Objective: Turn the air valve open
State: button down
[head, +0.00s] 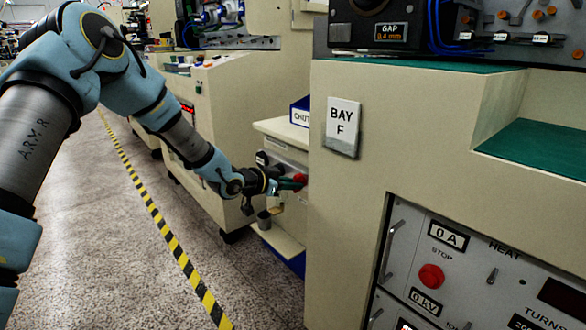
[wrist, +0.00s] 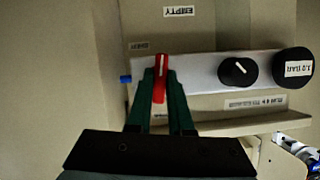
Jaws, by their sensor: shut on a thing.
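The red valve handle (wrist: 161,65) sits on a pale strip panel (wrist: 205,72) in the wrist view. It stands upright in that picture, across the strip's length. My gripper (wrist: 160,88) has its two green fingers shut on the handle, one on each side. A blue fitting (wrist: 126,79) shows at the strip's left end. In the head view the red handle (head: 299,178) shows at my gripper's tip (head: 287,184), low on the machine beside the BAY F cabinet. The handle's lower part is partly hidden between the fingers.
A black knob (wrist: 238,71) and a round 1.0 BAR part (wrist: 293,68) are on the same strip, right of the handle. The BAY F cabinet (head: 400,130) stands close on the right. A yellow-black floor stripe (head: 160,225) runs along the open aisle.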

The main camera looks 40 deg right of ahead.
jog(key=shift+d+r+n+g+p, duration=0.15)
jog(key=shift+n+g+p, duration=0.4)
jog(key=shift+p, duration=0.8)
jog(key=c, duration=0.8)
grip_release()
jog(key=v, duration=1)
jog(key=shift+a+r, duration=0.1)
jog(key=shift+a, duration=0.3)
